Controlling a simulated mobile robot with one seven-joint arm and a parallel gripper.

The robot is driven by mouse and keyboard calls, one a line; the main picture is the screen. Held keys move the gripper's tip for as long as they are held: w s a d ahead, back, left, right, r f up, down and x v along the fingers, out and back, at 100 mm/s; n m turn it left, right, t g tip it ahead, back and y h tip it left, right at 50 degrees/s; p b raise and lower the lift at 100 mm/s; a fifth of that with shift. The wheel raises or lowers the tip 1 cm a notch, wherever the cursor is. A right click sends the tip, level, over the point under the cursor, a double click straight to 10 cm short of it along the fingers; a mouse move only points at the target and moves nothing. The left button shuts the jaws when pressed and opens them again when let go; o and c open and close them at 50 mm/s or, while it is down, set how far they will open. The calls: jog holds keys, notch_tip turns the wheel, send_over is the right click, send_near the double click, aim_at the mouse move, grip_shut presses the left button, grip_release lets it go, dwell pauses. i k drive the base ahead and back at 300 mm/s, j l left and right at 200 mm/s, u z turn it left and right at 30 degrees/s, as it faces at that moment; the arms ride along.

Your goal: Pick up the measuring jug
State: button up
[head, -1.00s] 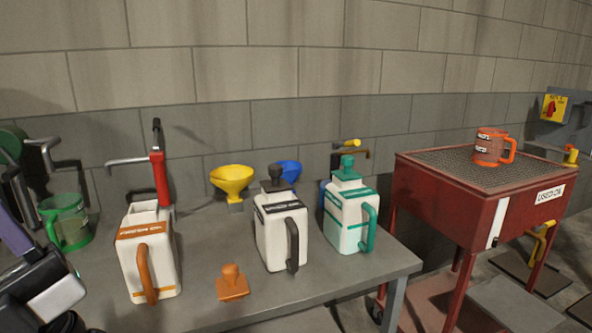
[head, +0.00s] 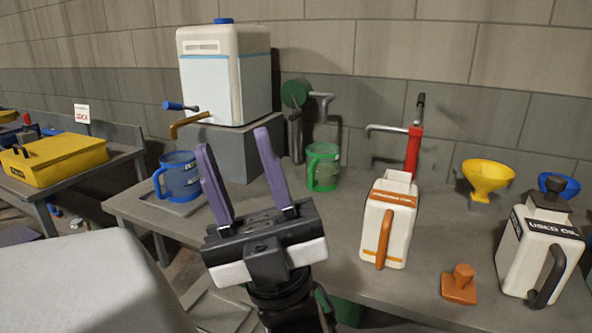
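Two jugs show in the head view, and I cannot tell which one the task means. A blue see-through jug (head: 181,177) stands on a flat plate under the tap of the white tank, its handle to the left. A green see-through jug (head: 323,168) stands upright further right at the back of the bench. My gripper (head: 233,140) is open and empty, its two purple fingers apart and pointing up in the picture. It shows between the two jugs, in front of the tank's grey stand.
The white tank (head: 224,78) stands on a grey block. Right on the bench (head: 340,225) are a white orange-labelled container (head: 388,222), an orange stopper (head: 460,284), a black-capped container (head: 540,245) and a yellow funnel (head: 488,177). A yellow case (head: 55,160) lies at far left.

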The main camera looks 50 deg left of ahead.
aim_at(322, 165)
jog(key=u, duration=1.3)
